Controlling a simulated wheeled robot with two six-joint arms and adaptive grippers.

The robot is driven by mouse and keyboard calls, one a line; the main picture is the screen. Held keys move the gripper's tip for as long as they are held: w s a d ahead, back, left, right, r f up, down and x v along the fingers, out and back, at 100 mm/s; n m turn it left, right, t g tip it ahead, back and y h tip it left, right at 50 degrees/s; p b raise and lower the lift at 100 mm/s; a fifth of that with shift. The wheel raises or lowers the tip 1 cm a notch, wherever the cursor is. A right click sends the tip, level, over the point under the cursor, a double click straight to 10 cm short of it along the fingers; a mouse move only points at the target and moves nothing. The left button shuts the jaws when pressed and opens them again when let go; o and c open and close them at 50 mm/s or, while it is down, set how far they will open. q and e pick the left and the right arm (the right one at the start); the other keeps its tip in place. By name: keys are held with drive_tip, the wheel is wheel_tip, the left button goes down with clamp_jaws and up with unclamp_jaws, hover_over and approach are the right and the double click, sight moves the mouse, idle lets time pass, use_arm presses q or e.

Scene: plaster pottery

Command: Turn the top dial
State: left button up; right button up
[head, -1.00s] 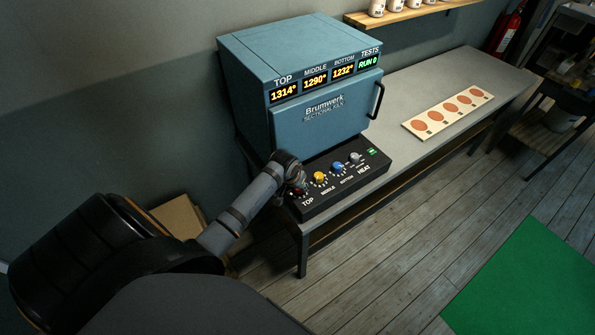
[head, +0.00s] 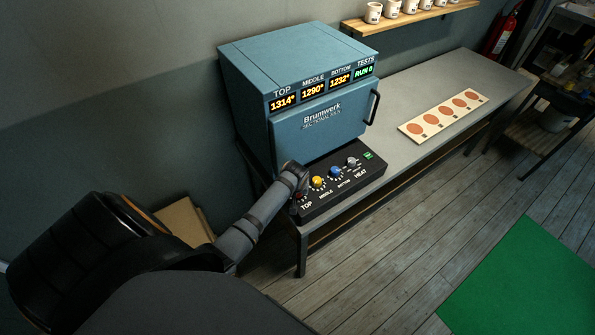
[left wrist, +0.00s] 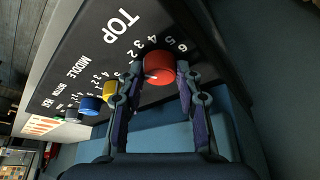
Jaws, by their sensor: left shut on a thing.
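In the head view my left gripper (head: 297,184) is at the TOP end of the black control panel (head: 330,200), and my arm mostly hides the red knob. The blue kiln (head: 300,85) stands behind the panel; its TOP display (head: 283,103) reads 1314°. My right gripper is not in view.
Yellow (head: 318,182), blue (head: 336,172) and grey (head: 352,162) knobs sit in a row beside the top dial. A green button (head: 369,156) is at the panel's far end. A board with orange discs (head: 443,118) lies on the grey bench (head: 400,88). Cups (head: 373,12) stand on a shelf.

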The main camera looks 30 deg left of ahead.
use_arm(q)
drive_tip(key=o, duration=1.1)
drive_tip(key=shift+o, duration=0.2)
drive_tip(key=v, duration=1.2)
drive_tip(key=shift+s+d+f, duration=0.1)
drive_tip(key=shift+s, duration=0.05)
